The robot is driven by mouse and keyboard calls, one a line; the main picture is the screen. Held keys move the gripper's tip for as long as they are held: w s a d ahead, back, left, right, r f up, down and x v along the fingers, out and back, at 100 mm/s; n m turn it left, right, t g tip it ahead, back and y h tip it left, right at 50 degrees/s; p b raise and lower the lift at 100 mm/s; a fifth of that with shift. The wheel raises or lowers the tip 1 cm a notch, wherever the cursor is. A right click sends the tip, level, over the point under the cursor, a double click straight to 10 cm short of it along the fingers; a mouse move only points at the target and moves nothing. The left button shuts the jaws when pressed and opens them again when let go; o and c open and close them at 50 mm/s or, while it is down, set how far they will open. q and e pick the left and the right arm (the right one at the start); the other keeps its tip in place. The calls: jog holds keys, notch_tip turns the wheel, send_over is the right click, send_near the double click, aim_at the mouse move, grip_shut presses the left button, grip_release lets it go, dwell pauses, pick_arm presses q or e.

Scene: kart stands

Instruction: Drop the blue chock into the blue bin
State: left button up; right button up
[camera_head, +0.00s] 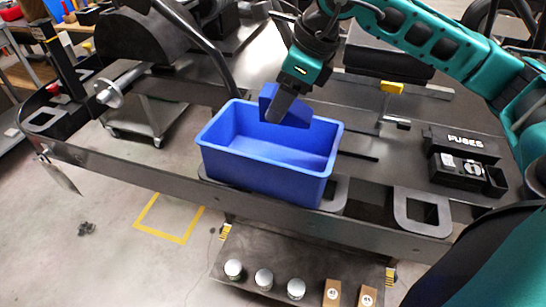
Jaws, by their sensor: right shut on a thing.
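The blue bin (262,178) is an open rectangular box standing on the dark kart deck in the middle of the view. The blue chock (293,112) is a wedge-like block, seen over the back part of the bin's opening. My right gripper (280,103) comes down from the upper right and is shut on the chock. The chock overlaps the bin's back rim in the picture; its exact height above the bin floor is hard to tell. The visible bin floor is bare. My left gripper is not in view.
A black fuse box (463,160) lies on the deck at the right. A dark bar (220,65) rises behind the bin. A yellow block (391,88) sits further back. Below, a lower shelf (250,245) holds several silver pucks and brown blocks.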

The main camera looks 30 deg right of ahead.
notch_tip(320, 180, down, 4)
jog(key=shift+b, duration=1.1)
jog(key=o, duration=1)
jog(key=shift+o, duration=0.9)
jog(key=p+v, duration=0.1)
jog(key=v, duration=1.2)
jog(key=shift+f, duration=0.15)
